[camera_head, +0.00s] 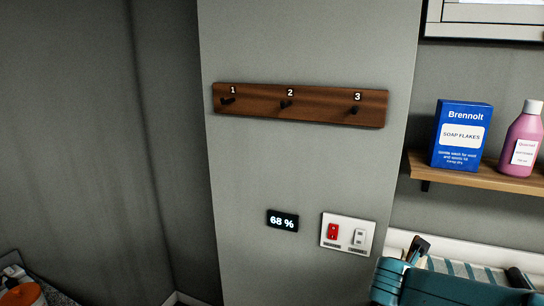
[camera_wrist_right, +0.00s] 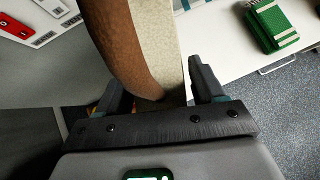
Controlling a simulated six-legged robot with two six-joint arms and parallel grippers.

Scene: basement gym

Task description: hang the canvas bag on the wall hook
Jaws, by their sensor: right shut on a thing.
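The wooden hook board (camera_head: 335,107) is on the grey wall in the head view. It carries three dark pegs: hook 1 (camera_head: 228,100), hook 2 (camera_head: 286,104) and hook 3 (camera_head: 354,109). All three are bare. In the right wrist view my right gripper (camera_wrist_right: 160,95) is shut on the canvas bag by its brown strap (camera_wrist_right: 137,50). A cream strip of the bag (camera_wrist_right: 158,35) shows beside the strap; the rest of the bag is out of view or hidden. My left gripper is not in view.
Below the board are a 68 % display (camera_head: 283,220) and a switch plate (camera_head: 347,231). At right, a shelf (camera_head: 470,181) holds a blue soap box (camera_head: 462,120) and a pink bottle (camera_head: 521,142). A green bundle (camera_wrist_right: 274,24) lies on a white surface.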

